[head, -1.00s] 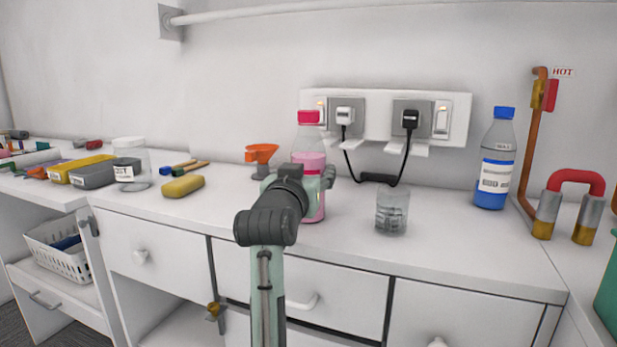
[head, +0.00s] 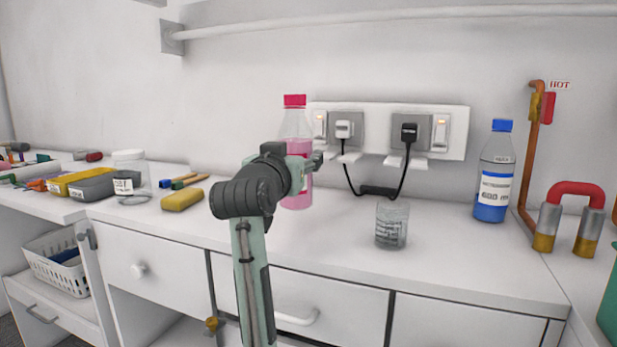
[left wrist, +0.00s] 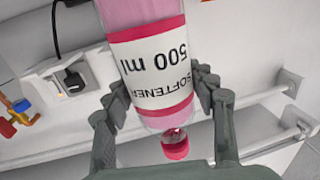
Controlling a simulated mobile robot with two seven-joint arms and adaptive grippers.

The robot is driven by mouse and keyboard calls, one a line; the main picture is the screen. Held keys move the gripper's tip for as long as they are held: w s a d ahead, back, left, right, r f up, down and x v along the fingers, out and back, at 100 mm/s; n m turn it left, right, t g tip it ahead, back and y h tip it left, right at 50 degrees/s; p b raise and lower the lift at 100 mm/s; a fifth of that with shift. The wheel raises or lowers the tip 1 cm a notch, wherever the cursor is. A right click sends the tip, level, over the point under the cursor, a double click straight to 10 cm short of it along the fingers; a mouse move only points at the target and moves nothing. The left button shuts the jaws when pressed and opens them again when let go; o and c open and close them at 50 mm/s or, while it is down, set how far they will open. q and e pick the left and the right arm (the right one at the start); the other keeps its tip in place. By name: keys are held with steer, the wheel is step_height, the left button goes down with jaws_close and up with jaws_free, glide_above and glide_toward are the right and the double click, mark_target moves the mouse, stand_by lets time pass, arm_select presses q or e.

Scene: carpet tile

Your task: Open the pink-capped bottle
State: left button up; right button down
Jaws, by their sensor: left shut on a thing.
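In the left wrist view the bottle (left wrist: 150,60) shows upside down, with a label reading "SOFTENER 500 ml" and the cap (left wrist: 175,147) near the bottom. The gripper's fingers (left wrist: 162,98) lie on both sides of it. The arm hides part of the bottle in the head view. My right gripper is not in view.
A glass beaker (head: 391,228) stands to the right on the counter (head: 340,235). A blue-capped bottle (head: 494,170) and a red-topped magnet-like piece (head: 575,190) are farther right. A yellow sponge (head: 182,199) and a jar (head: 130,178) are left. Plugs and cables (head: 378,190) hang behind.

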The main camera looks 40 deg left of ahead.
arm_select(q)
steer(key=s+a+r, duration=0.4)
steer(key=a+r, duration=0.1)
steer(key=a, duration=0.3)
steer(key=shift+s+r, duration=0.35)
steer(key=shift+s, duration=0.05)
steer(key=o, duration=1.1)
jaws_close()
